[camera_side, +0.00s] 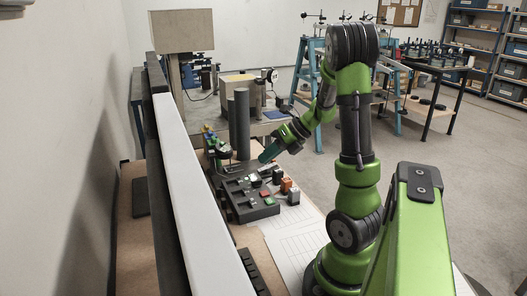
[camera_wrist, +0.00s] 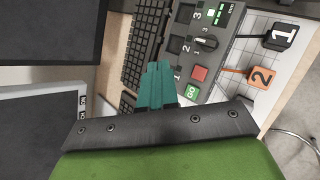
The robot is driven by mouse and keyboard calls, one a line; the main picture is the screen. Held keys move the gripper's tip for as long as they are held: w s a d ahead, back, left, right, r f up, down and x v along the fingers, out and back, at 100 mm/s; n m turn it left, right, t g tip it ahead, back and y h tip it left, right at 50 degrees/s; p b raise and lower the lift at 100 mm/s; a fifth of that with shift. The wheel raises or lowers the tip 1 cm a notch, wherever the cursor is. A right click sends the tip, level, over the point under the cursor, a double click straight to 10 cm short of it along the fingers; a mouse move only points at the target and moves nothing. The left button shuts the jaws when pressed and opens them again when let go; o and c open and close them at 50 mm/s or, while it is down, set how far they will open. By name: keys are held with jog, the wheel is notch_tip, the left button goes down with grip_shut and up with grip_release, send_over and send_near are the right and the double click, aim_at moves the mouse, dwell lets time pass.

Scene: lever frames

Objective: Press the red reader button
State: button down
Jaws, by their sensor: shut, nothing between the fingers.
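The red button (camera_wrist: 199,75) is a square key on the dark control panel (camera_wrist: 222,50), beside a green GO button (camera_wrist: 192,91). In the side view a small red patch (camera_side: 264,194) shows on the panel (camera_side: 240,206), near its front end. My gripper (camera_wrist: 157,68) has teal fingers, shut and empty. In the wrist view the fingers lie to the left of the red button, with a gap between them in the picture. In the side view my gripper (camera_side: 265,158) is above the far end of the panel, apart from it.
A black block marked 1 (camera_wrist: 283,35) and an orange block marked 2 (camera_wrist: 260,77) stand beside the panel. A keyboard (camera_wrist: 146,38) lies on its other side. Dark upright cylinders (camera_side: 240,125) stand behind the panel. A long white-topped wall (camera_side: 190,190) runs along the left.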

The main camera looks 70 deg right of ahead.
aim_at(268, 193)
jog(key=shift+f, duration=4.4)
jog(key=shift+f, duration=0.4)
jog(key=shift+f, duration=0.4)
jog(key=shift+r, duration=0.85)
jog(key=shift+r, duration=2.5)
